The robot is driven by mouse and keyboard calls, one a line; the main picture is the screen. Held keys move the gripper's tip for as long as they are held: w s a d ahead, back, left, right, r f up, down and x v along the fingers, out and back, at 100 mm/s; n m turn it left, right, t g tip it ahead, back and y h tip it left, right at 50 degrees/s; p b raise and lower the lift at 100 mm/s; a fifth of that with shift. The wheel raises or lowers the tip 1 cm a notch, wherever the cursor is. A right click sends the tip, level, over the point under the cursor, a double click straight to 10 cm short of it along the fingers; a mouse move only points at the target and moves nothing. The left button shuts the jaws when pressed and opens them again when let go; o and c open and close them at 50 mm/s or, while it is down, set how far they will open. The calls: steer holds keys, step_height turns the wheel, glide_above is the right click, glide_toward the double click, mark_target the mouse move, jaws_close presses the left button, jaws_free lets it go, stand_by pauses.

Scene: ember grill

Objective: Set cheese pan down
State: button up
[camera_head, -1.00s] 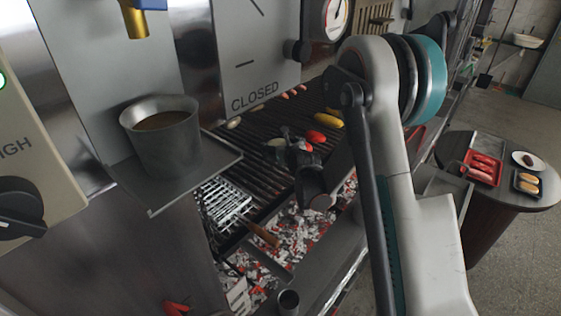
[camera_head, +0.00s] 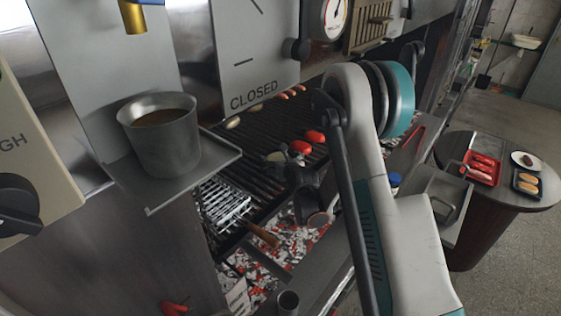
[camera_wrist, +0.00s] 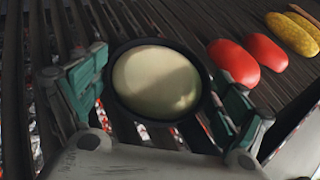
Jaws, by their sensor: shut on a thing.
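The cheese pan (camera_wrist: 203,110) is a small round dark pan holding a pale, oval piece of cheese (camera_wrist: 157,83). In the wrist view it sits between the two teal-padded fingers of my gripper (camera_wrist: 155,92), which is shut on it. The pan is over the dark grill bars (camera_wrist: 35,60); whether it touches them I cannot tell.
Two red tomatoes (camera_wrist: 234,62) lie on the bars just right of the pan, with yellow corn (camera_wrist: 292,33) beyond. A wire grill basket (camera_head: 224,204) with a wooden handle lies nearer. A metal pot (camera_head: 164,138) stands on a shelf at left. Glowing coals (camera_head: 290,243) show below.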

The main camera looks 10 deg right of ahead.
steer(key=o, duration=1.2)
